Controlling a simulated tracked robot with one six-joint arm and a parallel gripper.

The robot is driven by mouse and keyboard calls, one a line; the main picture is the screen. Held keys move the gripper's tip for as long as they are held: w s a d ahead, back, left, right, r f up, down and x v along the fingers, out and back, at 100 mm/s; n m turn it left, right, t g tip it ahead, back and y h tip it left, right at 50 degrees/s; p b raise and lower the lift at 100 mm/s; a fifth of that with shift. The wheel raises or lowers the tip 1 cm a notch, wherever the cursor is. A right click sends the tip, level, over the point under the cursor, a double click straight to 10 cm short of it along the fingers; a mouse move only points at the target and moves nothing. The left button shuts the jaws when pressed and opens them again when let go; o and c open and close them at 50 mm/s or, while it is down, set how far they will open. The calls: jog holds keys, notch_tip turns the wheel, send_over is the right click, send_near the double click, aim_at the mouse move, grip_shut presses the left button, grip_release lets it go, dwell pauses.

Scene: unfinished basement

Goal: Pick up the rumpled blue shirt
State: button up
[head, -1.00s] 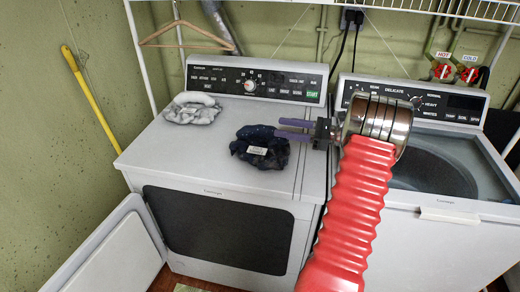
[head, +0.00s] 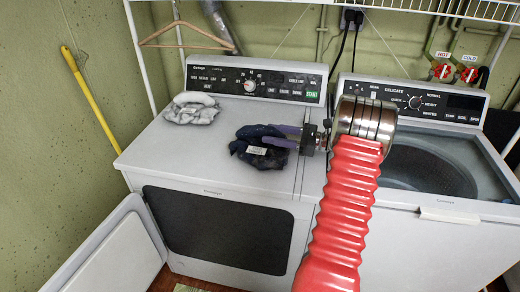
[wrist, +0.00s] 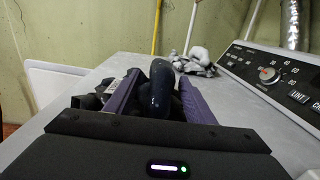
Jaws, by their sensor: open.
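The rumpled dark blue shirt (head: 256,153) lies in a heap on the dryer top, with a small white label on its front. My gripper (head: 272,135) reaches in from the right with its purple fingers level over the heap. In the wrist view the jaws (wrist: 159,80) are apart, and a dark fold of the shirt (wrist: 161,92) stands up between them. More dark cloth lies beside the left finger. I cannot tell whether either finger touches the cloth. The fingers hide part of the shirt.
A grey-white crumpled cloth (head: 192,108) lies at the back left of the dryer top (head: 170,150). The dryer's control panel (head: 258,82) rises behind. An open-topped washer (head: 440,205) stands at the right. The dryer's front left top is clear.

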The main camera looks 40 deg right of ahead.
aim_at(264, 133)
jog(key=shift+x, duration=1.7)
jog(key=shift+c, duration=0.7)
jog(key=c, duration=1.1)
